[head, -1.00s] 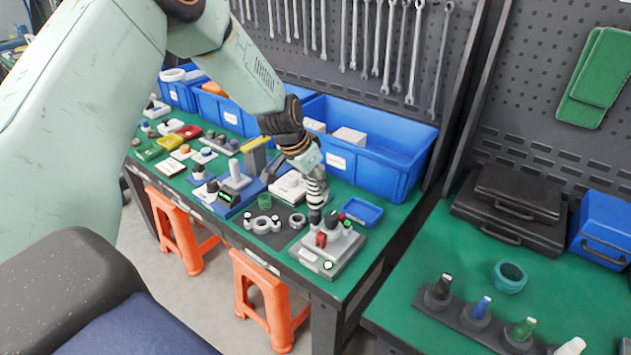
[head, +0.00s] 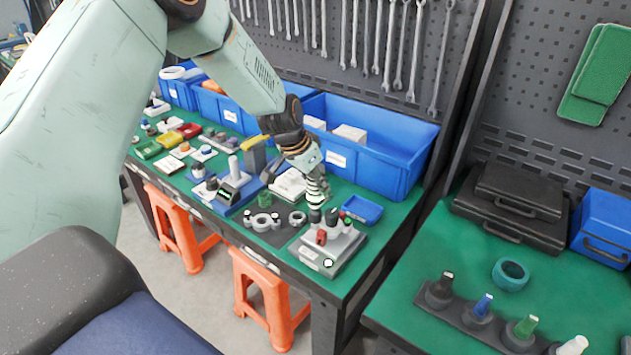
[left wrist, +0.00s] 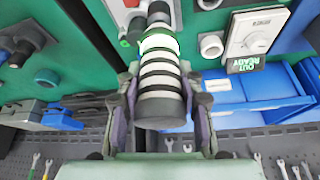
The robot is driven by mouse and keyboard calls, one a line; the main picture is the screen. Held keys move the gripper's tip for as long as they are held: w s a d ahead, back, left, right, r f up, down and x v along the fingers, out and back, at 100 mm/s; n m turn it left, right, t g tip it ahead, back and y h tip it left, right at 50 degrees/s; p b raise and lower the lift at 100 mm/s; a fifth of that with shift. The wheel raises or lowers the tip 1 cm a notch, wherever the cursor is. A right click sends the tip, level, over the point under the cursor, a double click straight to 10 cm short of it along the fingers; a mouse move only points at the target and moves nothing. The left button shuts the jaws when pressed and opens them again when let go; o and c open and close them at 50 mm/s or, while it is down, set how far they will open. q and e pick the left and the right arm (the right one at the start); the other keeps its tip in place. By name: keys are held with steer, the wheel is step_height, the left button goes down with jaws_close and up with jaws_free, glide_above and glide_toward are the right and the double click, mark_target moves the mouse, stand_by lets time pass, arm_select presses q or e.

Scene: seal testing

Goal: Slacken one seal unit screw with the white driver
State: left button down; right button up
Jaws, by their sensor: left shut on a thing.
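My left gripper (head: 312,172) is shut around a driver (head: 315,188) with white and black bands. In the left wrist view, the fingers (left wrist: 160,95) stand on both sides of the driver (left wrist: 160,95), and one band glows pale green-white. The driver points down at the grey seal unit (head: 318,258) near the bench's front right corner. The unit carries a red part, dark knobs and a green spot. The driver's lower end is over the unit's back left part; I cannot tell whether it touches a screw. My right gripper is not in view.
A small blue tray (head: 362,210) lies just behind the unit. A ring fixture (head: 262,222) and a loose ring (head: 297,217) lie to its left. A large blue bin (head: 375,165) stands behind. A second bench (head: 400,315) is at the right, across a gap.

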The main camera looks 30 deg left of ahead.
arm_select(q)
steer(key=shift+s+r, duration=0.1)
steer(key=shift+r, duration=0.2)
stand_by(0.6)
steer(key=shift+r+p, duration=0.9)
steer(key=shift+p, duration=0.15)
steer(key=shift+r+p, duration=0.5)
steer(key=shift+r, duration=0.2)
steer(key=shift+r+p, duration=1)
steer(key=shift+r, duration=0.15)
steer(key=shift+r+p, duration=0.65)
steer(key=shift+r, duration=0.1)
steer(key=shift+f, duration=0.15)
